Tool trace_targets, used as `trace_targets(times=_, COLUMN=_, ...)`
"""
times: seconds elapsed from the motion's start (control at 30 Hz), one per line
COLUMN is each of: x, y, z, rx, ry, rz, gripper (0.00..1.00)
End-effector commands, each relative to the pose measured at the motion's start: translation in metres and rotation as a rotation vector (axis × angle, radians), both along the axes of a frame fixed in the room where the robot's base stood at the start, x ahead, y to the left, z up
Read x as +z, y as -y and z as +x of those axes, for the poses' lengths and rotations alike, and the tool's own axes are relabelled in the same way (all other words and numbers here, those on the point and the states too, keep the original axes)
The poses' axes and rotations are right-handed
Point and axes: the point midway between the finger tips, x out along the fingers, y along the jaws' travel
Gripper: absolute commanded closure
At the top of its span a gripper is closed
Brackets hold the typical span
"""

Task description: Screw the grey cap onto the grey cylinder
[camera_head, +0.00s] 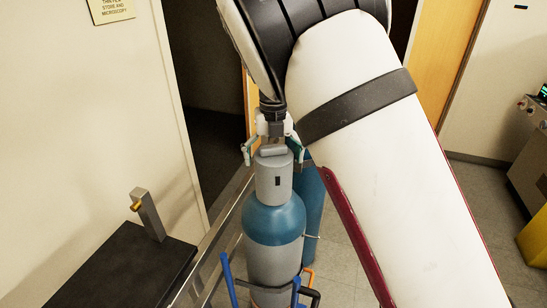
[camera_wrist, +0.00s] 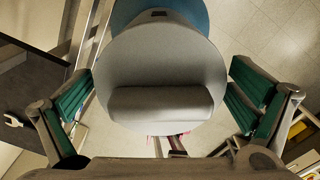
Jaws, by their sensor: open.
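The grey cap (camera_head: 274,182) stands upright on top of the grey cylinder (camera_head: 273,262), which has a blue shoulder. I cannot tell how tightly the cap sits. My gripper (camera_head: 273,153) is directly above the cap, pointing down. In the wrist view the cap's round top (camera_wrist: 165,55) with its raised bar (camera_wrist: 161,103) lies between the green finger pads. The fingers are spread wide on both sides of the bar, apart from it. A bit of the cylinder's blue shoulder shows behind the cap.
A second blue cylinder (camera_head: 309,200) stands close behind at the right. A metal rail and blue and orange rack bars surround the cylinders. A black-topped table (camera_head: 115,275) with a small upright bracket (camera_head: 148,214) is at the left. Floor is open at the right.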

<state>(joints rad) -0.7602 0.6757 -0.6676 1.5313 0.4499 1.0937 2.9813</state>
Motion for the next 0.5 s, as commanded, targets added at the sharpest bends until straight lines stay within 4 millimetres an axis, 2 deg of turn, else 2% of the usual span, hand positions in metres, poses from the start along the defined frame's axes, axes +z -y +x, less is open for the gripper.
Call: trace_targets(times=0.5, x=0.041, y=-0.001, z=0.001, rx=0.002, ry=0.001, rz=0.001, gripper=0.00)
